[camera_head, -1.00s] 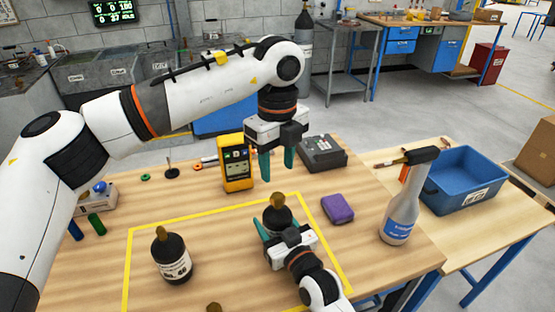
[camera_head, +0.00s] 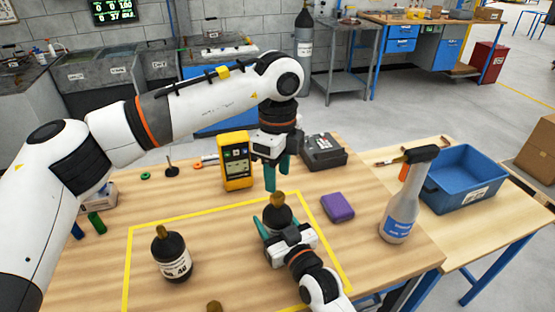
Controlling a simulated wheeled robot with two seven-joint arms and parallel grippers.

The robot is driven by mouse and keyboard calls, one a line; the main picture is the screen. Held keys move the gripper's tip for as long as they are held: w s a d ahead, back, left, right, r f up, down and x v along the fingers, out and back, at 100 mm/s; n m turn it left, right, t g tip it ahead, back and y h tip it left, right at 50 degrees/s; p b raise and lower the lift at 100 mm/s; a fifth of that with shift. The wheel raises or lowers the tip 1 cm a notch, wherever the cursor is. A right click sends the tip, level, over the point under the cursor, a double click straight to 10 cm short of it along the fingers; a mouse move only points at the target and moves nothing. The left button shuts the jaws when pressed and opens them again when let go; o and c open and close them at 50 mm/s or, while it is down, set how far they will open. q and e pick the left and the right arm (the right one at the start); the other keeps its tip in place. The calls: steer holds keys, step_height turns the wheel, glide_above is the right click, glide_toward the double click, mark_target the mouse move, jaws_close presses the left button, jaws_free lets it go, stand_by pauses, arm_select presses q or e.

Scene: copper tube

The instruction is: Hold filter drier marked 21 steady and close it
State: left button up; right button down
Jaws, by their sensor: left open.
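A black filter drier (camera_head: 279,216) with a brass cap (camera_head: 277,198) stands upright inside the yellow outline on the table. My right gripper (camera_head: 277,222) reaches in from the lower right, with its teal fingers around the drier's body. It looks shut on the drier. The drier's label is hidden by this gripper, so I cannot read its number. My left gripper (camera_head: 277,184) is open and empty, pointing down just above and behind the brass cap, apart from it. A second black bottle (camera_head: 173,259) with a brass cap and a label that seems to read 40 stands to the left.
Another brass cap (camera_head: 214,307) shows at the bottom edge. A spray bottle (camera_head: 403,205) and a blue bin (camera_head: 464,181) are at the right.

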mark_target(277, 194)
arm_select(q)
steer(key=shift+f, duration=2.65)
steer(key=shift+c, duration=0.6)
